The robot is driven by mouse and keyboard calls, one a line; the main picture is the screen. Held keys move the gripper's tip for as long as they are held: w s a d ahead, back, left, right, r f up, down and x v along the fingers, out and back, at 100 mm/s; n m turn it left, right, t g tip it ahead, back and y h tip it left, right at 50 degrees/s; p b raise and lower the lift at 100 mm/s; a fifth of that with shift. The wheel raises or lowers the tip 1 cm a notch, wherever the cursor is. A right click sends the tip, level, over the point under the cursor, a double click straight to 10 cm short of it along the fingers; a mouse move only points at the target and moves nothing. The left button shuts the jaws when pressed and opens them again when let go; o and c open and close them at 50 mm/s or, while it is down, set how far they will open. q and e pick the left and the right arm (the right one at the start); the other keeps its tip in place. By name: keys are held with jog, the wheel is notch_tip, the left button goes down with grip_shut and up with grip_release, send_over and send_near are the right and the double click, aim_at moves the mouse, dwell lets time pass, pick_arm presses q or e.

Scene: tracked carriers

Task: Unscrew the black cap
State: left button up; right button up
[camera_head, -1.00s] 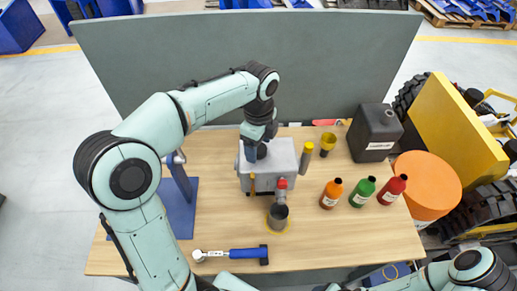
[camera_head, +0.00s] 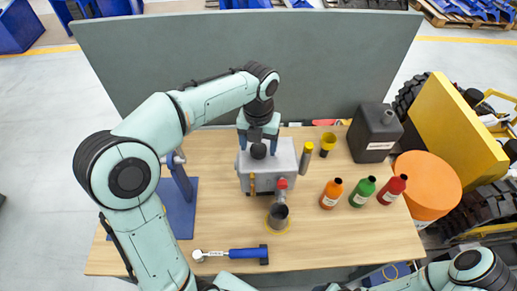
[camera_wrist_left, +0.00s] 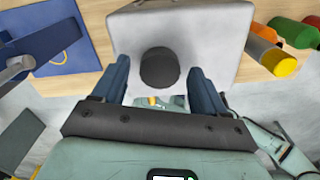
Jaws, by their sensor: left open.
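The black cap (camera_head: 258,151) sits on top of a grey box-shaped housing (camera_head: 282,160) on the wooden table. In the left wrist view the round cap (camera_wrist_left: 160,68) lies between my left gripper's two blue fingers, with a gap on each side. My left gripper (camera_head: 259,145) is open, pointing down above the housing, its fingers apart on either side of the cap. In the left wrist view the housing (camera_wrist_left: 215,45) fills the upper middle. The right gripper is not in view; only part of my right arm shows at the lower right.
A yellow-topped tube (camera_head: 306,158), a yellow funnel (camera_head: 328,142), a black canister (camera_head: 375,133) and orange, green and red bottles (camera_head: 362,192) stand to the right. A blue stand (camera_head: 181,205) is left.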

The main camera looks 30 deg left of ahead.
pick_arm(q)
jog(key=m, duration=0.2)
jog(key=shift+m, duration=0.4)
jog(key=c, duration=0.8)
jog(key=n, duration=0.3)
jog(key=shift+n, duration=0.4)
jog(key=shift+c, duration=0.2)
jog(key=n, duration=0.4)
jog(key=shift+n, duration=1)
